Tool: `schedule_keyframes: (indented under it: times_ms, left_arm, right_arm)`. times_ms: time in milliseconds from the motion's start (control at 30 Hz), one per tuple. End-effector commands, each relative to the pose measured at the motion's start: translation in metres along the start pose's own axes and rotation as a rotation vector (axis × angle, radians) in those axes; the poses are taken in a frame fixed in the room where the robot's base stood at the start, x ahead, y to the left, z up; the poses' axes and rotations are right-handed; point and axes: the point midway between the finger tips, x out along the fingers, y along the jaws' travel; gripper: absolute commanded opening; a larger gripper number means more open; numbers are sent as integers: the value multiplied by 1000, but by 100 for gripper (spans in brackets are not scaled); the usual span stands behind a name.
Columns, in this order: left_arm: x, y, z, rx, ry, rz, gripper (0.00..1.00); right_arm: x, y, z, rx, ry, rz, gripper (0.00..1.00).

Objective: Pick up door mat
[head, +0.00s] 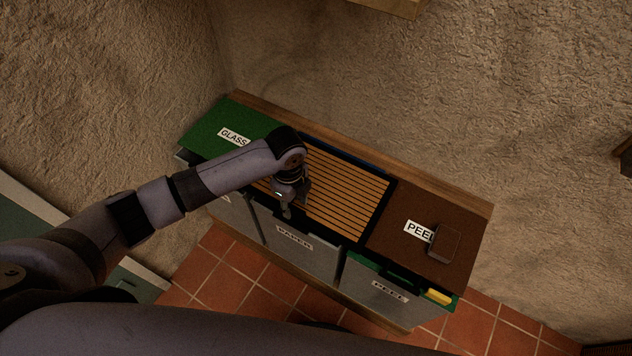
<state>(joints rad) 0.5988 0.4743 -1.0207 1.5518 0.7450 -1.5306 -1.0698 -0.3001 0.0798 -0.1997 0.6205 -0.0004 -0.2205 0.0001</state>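The door mat is most likely the slatted wooden panel (345,190) with a dark border. It lies flat over the middle bin (293,245), which is labelled PAPER. My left gripper (287,208) points down at the panel's left front part. My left arm hides the panel's left end. The fingers are small and dark, so I cannot tell whether they are open or shut, or whether they touch the panel. My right gripper is out of view.
A green surface (205,125) labelled GLASS is left of the panel, and a brown one (400,252) labelled PEEL is right. A small brown block (444,243) sits on the brown surface. A yellow item (439,297) shows at the front right. A rough wall (420,90) stands behind.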

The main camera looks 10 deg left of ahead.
Motion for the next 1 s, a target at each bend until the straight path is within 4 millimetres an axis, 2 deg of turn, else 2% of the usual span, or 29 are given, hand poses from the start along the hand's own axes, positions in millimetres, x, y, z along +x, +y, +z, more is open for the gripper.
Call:
schedule_keyframes:
  times_ms: [100, 200, 467, 1000]
  left_arm:
    - [18, 1, 0, -1, 1, 1, 37]
    - [26, 1, 0, -1, 0, 0, 37]
    - [28, 0, 0, 0, 0, -2, 36]
    - [27, 1, 0, 0, 0, -1, 0]
  right_arm:
    - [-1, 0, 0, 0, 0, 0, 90]
    - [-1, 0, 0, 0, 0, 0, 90]
    - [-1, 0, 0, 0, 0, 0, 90]
    - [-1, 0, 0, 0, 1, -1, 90]
